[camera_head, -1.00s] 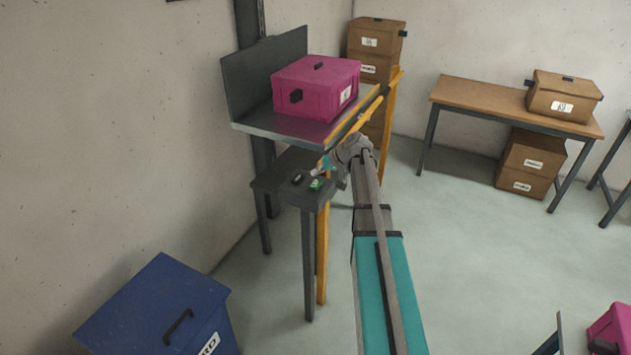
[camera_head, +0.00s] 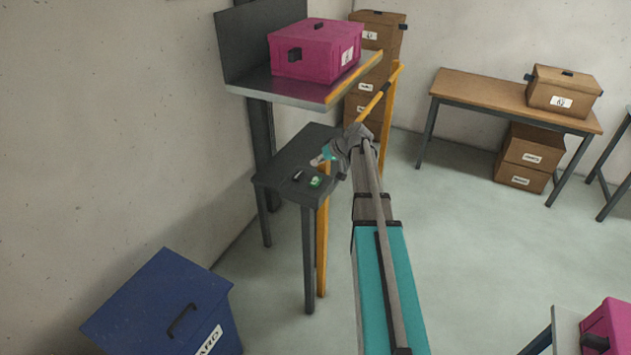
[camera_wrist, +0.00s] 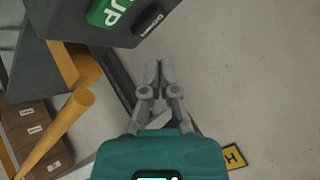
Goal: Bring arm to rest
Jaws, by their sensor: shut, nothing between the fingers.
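In the head view, my gripper (camera_head: 320,160) is small and partly hidden by my wrist, close to the dark button stand (camera_head: 275,180). A green button (camera_head: 316,181) and a black button (camera_head: 298,175) sit on the stand. The wrist view shows the green button marked UP (camera_wrist: 108,11) and the black button marked DOWN (camera_wrist: 150,19), both apart from the fingertips.
A pink box (camera_head: 315,55) stands on a raised grey platform (camera_head: 285,92) with a yellow edge beside my arm. A yellow post (camera_head: 389,115) stands close by. A blue bin (camera_head: 150,300) is at lower left. A wooden table (camera_head: 480,97) is at right. Open floor lies right of my arm.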

